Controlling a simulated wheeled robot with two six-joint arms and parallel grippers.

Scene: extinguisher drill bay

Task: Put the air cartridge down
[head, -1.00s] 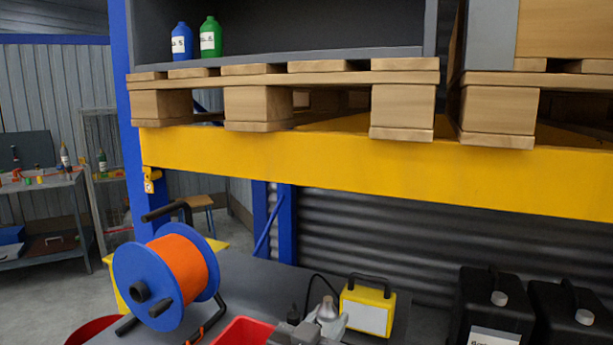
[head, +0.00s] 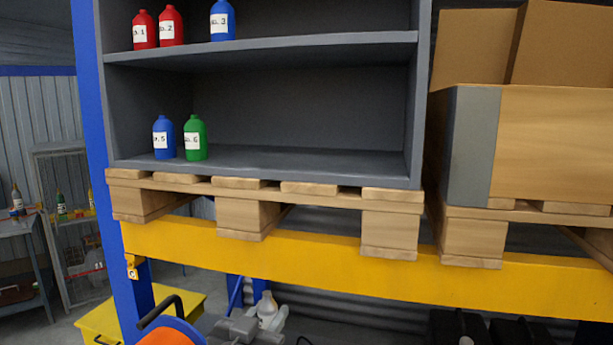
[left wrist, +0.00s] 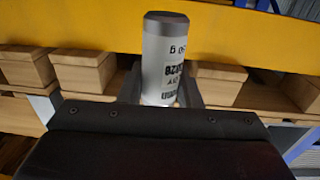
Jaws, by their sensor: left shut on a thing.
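The air cartridge is a pale grey-white cylinder with a dark end and black print. It stands out between the fingers of my left gripper in the left wrist view (left wrist: 165,60). In the head view the cartridge (head: 267,305) shows small at the bottom edge, below the yellow beam. My left gripper (head: 265,322) is shut on it, and the cartridge is held in the air. The fingers partly hide its lower part in the left wrist view. My right gripper is not in view.
A grey shelf unit (head: 265,160) stands on a wooden pallet (head: 240,215) above a yellow beam (head: 320,270). It holds red, blue and green bottles, with free room at the right of both shelves. Cardboard boxes (head: 550,150) stand right. An orange-blue reel (head: 170,332) is at bottom left.

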